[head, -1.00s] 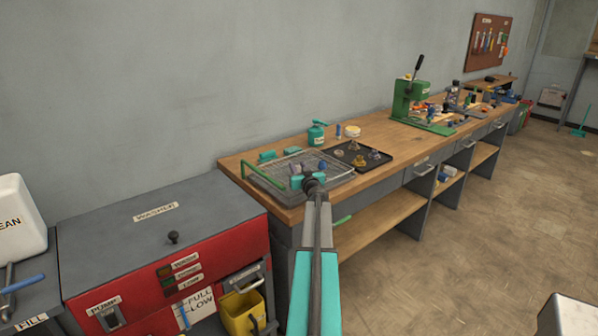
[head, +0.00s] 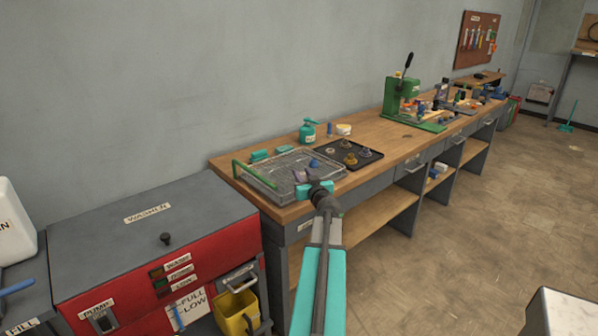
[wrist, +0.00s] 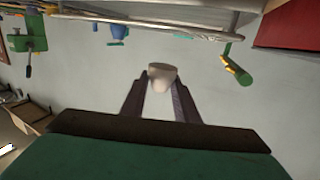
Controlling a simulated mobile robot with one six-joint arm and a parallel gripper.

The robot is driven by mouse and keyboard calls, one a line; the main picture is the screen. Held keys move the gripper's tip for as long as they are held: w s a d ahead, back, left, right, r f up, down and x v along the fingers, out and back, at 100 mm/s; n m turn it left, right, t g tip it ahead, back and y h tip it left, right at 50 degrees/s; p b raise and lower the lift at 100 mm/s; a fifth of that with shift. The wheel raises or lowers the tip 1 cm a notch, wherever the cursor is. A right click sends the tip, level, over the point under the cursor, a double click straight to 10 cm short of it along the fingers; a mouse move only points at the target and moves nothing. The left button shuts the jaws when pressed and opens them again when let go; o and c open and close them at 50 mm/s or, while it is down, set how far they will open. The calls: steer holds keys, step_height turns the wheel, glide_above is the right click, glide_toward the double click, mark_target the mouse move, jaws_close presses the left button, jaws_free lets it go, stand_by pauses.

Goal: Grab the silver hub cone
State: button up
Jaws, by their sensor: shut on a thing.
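My gripper (head: 306,174) is over the front right part of the wire basket (head: 262,187) in the head view. In the wrist view its two dark fingers (wrist: 160,88) are closed on a pale silver, rounded piece (wrist: 162,73), by its look the silver hub cone. The piece sits between the fingertips with its wide end outward. In the head view it is too small to make out between the fingers.
A black tray (head: 371,161) with several small cone-like parts lies right of the basket. A blue piece (head: 314,163) shows by the gripper. The red washer (head: 215,244) stands left.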

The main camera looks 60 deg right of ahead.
mark_target(305, 175)
steer(key=shift+v, duration=1.75)
steer(key=shift+s+d+r, duration=0.1)
steer(key=shift+s+d, duration=0.05)
steer(key=shift+s, duration=0.05)
